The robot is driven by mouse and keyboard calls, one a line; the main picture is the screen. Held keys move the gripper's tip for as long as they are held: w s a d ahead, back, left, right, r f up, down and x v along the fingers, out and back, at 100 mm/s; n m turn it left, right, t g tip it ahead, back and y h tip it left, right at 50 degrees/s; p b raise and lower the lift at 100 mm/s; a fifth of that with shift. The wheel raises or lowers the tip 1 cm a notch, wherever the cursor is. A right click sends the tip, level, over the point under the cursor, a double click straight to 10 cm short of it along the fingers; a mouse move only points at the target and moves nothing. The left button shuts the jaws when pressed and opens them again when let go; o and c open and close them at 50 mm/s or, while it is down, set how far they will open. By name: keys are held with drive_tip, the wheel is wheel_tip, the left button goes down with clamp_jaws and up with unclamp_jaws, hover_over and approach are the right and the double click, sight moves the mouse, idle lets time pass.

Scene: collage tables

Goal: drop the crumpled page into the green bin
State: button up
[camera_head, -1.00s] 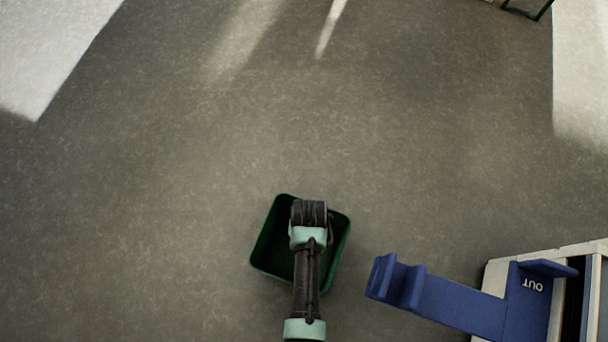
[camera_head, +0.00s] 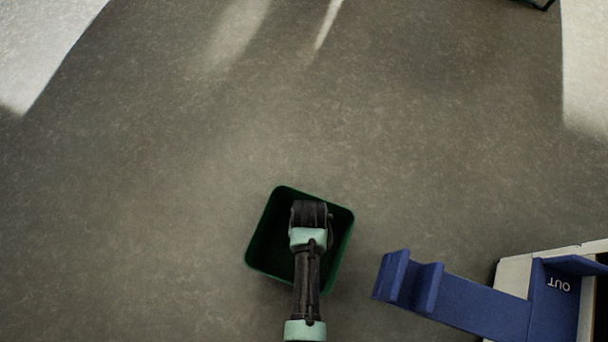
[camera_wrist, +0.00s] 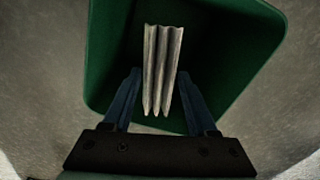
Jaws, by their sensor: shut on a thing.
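The green bin (camera_head: 262,250) stands on the floor in the lower middle of the head view, its dark inside partly hidden under my arm. In the wrist view the bin (camera_wrist: 112,40) fills the space beyond my gripper. The crumpled page (camera_wrist: 162,68) is pale grey with sharp lengthwise folds. It sits between the two blue fingers of my gripper (camera_wrist: 160,102), which is shut on it. The page is over the bin's opening. In the head view the page and the fingers are hidden beneath my wrist.
A blue stand marked OUT (camera_head: 470,302) juts out to the right of the bin, beside a pale piece of furniture (camera_head: 512,275) at the lower right. A dark-edged object shows at the top right corner. The grey floor (camera_head: 200,150) around the bin is clear.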

drive_tip(key=o, duration=1.4)
drive_tip(key=shift+c, duration=0.2)
drive_tip(key=shift+r, duration=0.15)
wheel_tip(320, 180, up, 13)
drive_tip(key=p, duration=0.6)
